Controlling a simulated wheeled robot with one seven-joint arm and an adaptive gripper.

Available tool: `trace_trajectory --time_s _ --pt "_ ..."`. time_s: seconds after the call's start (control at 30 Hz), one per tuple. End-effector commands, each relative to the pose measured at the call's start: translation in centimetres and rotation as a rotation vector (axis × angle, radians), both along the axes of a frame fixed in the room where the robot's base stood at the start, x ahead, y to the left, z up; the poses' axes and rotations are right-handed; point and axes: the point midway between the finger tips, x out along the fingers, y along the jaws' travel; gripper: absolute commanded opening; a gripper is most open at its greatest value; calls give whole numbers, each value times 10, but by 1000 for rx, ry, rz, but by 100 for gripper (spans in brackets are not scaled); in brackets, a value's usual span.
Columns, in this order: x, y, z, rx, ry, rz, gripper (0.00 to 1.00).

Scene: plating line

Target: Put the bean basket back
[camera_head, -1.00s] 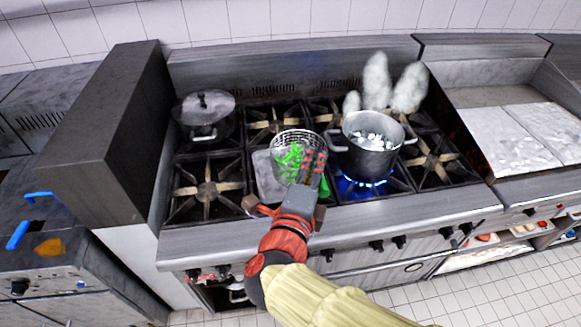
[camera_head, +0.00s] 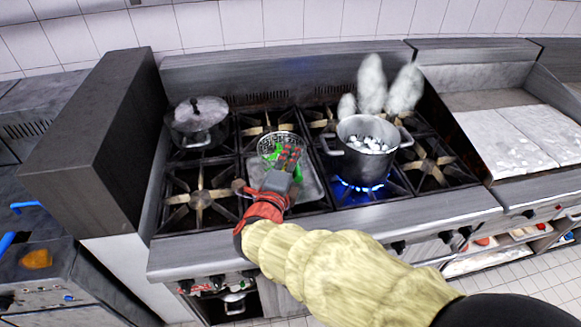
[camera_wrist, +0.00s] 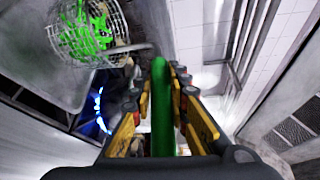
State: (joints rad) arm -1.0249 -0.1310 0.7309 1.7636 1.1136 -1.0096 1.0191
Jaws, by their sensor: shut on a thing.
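The bean basket (camera_head: 268,142) is a round wire basket with green beans in it. In the head view it is over the back left part of a flat metal tray (camera_head: 312,183) on the stove. I cannot tell whether it touches the tray. It also shows at the upper left of the wrist view (camera_wrist: 118,28). My gripper (camera_head: 287,158) is in front of the basket, partly hiding it. In the wrist view my gripper (camera_wrist: 170,78) is shut on the basket's green handle (camera_wrist: 163,112).
A steaming pot (camera_head: 366,158) stands over a lit blue flame to the right of the tray. A lidded pot (camera_head: 199,132) stands at the back left. A dark tall block (camera_head: 100,130) rises at the stove's left. The front left burner (camera_head: 201,198) is bare.

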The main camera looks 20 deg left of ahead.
Motion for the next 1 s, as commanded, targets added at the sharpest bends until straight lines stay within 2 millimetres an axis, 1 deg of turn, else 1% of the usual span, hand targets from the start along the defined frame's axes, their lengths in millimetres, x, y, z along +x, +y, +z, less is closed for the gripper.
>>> trace_trajectory --time_s 0.1,0.2,0.3,0.57,0.7,0.73,1.0 --pt "6 5 -10 -1 -2 0 0" --pt "5 4 -26 -2 0 0 0" --pt "5 4 -36 1 -1 0 0" --pt "5 4 -36 3 -3 0 0" --pt "5 4 -39 3 -3 0 0" --pt "5 4 -42 -1 1 0 18" --pt "5 4 -41 -1 1 0 33"
